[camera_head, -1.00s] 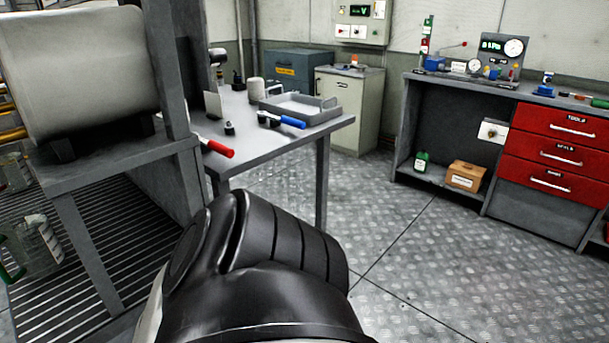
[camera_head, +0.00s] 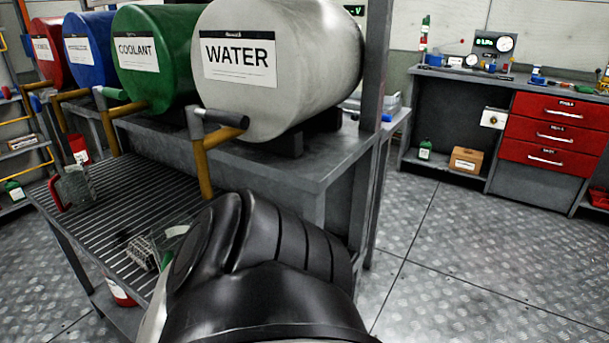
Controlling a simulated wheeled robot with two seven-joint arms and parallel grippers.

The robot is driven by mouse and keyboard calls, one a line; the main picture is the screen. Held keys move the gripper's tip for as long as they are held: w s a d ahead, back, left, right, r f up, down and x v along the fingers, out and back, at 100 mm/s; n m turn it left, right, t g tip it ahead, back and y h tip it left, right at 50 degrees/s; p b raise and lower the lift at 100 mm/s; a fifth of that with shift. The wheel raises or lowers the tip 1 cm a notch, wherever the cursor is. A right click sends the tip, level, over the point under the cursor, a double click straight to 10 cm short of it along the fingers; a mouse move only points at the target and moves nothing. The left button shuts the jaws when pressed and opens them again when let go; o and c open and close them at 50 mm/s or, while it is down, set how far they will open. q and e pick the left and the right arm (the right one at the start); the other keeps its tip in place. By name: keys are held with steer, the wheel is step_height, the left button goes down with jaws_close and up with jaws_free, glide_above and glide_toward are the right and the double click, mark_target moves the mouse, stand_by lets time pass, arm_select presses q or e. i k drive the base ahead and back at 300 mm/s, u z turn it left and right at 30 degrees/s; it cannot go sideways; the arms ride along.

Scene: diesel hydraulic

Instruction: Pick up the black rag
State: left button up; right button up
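I cannot make out a black rag for certain in this view. A small dark patch shows on the slatted grate (camera_head: 95,200) at the left, too small to tell what it is. A black rounded part of my own arm fills the bottom centre and hides part of the grate and the floor. Neither of my grippers shows.
A white WATER drum (camera_head: 290,105), a green COOLANT drum (camera_head: 165,85), a blue drum (camera_head: 88,52) and a red drum (camera_head: 47,50) lie on a grey rack. A red-drawer bench (camera_head: 545,133) stands at the back right. The floor (camera_head: 480,250) on the right is clear.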

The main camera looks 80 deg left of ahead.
mark_target(139, 249)
steer(key=k, duration=1.3)
steer(key=u, duration=0.6)
